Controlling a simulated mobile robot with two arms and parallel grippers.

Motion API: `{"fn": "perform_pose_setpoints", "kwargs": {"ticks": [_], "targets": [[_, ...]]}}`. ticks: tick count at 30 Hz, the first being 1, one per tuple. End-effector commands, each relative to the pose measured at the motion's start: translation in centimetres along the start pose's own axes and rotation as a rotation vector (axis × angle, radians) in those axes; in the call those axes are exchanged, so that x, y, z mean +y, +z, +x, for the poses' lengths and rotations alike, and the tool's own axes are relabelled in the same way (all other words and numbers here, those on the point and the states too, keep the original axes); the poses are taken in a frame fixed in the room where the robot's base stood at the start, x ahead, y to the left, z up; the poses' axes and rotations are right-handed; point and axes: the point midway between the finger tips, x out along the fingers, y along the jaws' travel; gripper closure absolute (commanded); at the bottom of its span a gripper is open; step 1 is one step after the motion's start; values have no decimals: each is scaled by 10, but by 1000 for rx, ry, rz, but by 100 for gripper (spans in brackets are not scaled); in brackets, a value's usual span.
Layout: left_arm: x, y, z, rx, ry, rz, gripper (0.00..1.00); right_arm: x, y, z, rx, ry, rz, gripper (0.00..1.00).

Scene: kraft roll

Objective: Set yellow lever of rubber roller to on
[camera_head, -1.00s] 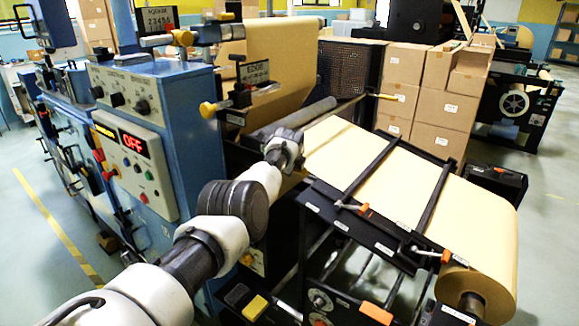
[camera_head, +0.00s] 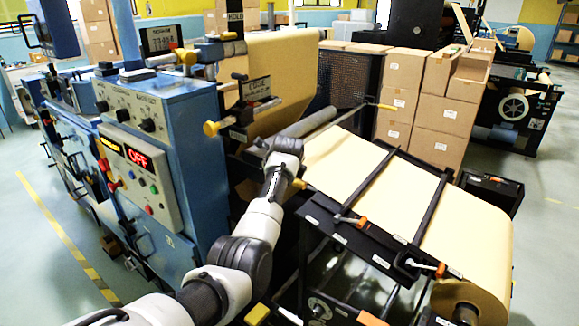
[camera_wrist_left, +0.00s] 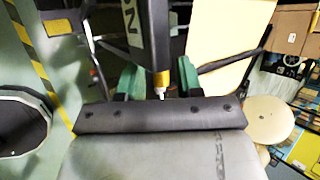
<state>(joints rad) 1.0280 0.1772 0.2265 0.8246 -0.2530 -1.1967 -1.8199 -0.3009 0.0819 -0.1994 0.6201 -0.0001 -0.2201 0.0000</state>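My left arm reaches in from the bottom left of the head view. Its gripper (camera_wrist_left: 160,88) is largely hidden there behind the wrist, beside the long grey roller (camera_head: 306,122). In the left wrist view its two green fingers stand apart. A dark bar with a yellow tip (camera_wrist_left: 161,78) shows between them, closer to the right finger; contact cannot be told. A yellow end (camera_head: 298,184) also shows just right of the wrist in the head view. Another yellow-knobbed lever (camera_head: 211,128) sticks out left of the roller. Which lever belongs to the rubber roller is unclear. My right gripper is out of view.
The blue machine cabinet (camera_head: 180,120) with a red OFF display (camera_head: 138,158) stands left of my arm. A kraft paper web (camera_head: 355,175) under black bars with orange-tipped levers lies to the right. Stacked cartons (camera_head: 405,75) stand behind.

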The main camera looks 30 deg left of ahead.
Motion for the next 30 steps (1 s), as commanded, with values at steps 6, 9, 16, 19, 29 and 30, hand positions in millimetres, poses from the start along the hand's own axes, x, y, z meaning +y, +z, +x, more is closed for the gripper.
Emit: {"fn": "perform_pose_setpoints", "kwargs": {"ticks": [6,9,16,19,29,30], "targets": [[1,-1,-26,1,-2,0,64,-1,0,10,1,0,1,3],[1,-1,-34,1,-1,0,64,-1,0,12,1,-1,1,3],[0,-1,-42,2,0,0,64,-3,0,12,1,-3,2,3],[0,-1,-42,2,1,0,64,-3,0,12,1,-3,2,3],[1,-1,-40,2,1,-1,64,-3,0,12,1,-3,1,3],[3,-3,-38,2,4,-3,64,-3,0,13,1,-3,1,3]]}}
